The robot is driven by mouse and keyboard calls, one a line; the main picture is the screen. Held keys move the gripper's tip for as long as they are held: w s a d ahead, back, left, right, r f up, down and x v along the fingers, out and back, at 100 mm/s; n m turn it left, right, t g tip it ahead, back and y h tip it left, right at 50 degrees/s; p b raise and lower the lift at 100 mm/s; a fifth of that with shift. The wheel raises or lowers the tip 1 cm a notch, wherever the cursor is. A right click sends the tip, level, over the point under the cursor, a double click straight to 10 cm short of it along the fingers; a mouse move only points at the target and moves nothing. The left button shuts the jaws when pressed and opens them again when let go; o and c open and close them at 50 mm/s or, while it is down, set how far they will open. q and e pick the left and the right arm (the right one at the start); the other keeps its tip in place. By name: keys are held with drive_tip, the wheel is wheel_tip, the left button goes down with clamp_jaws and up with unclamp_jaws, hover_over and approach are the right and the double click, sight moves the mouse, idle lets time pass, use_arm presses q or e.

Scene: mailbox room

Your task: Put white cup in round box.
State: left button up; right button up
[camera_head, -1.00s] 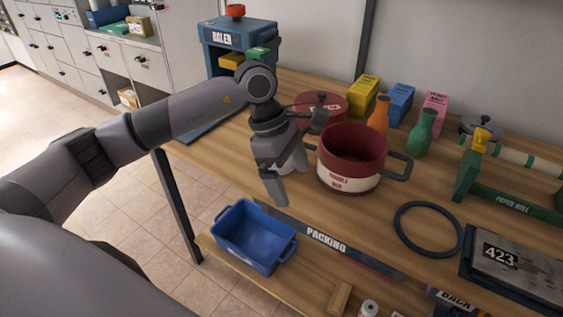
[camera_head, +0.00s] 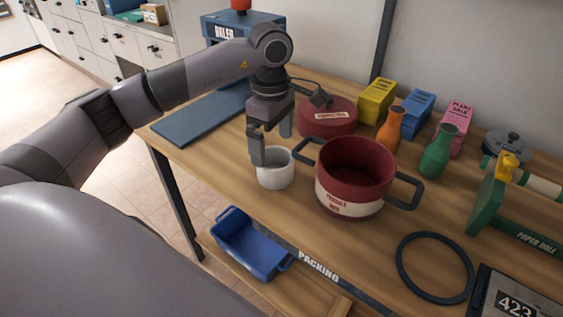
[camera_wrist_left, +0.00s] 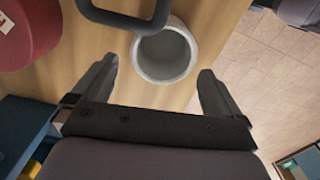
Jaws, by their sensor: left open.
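The white cup (camera_head: 275,171) stands upright on the wooden table, left of the round box. It also shows in the left wrist view (camera_wrist_left: 165,52), seen from above, empty, just beyond the space between the fingers. The round box (camera_head: 352,180) is a dark red pot-like box with a white label and two dark handles; it is open at the top, and one handle reaches close to the cup. My left gripper (camera_head: 272,143) is open and empty, pointing down above and behind the cup. In the left wrist view its fingers (camera_wrist_left: 157,85) are spread wide. My right gripper is not in view.
A red lid (camera_head: 328,118) lies behind the round box. Orange (camera_head: 390,130) and green (camera_head: 438,152) bottles and coloured cartons stand behind it. A black ring (camera_head: 434,268) lies at the front right. A blue bin (camera_head: 250,245) sits on the lower shelf.

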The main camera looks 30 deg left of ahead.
sight(273, 161)
use_arm(q)
wheel_tip(273, 161, down, 6)
drive_tip(key=shift+s+f+p, duration=0.1)
drive_tip(key=shift+s+p, duration=0.05)
drive_tip(key=shift+p, duration=0.3)
drive_tip(key=c, duration=0.9)
drive_tip(key=shift+o, duration=0.2)
drive_tip(key=shift+r+b, duration=0.25)
drive_tip(key=shift+b, duration=0.1)
drive_tip(key=s+a+b, duration=0.1)
drive_tip(key=s+b, duration=0.1)
drive_tip(key=s, duration=1.5)
drive_tip(key=shift+s+a+b, duration=0.15)
drive_tip(key=shift+s+b, duration=0.2)
drive_tip(key=shift+s, duration=0.05)
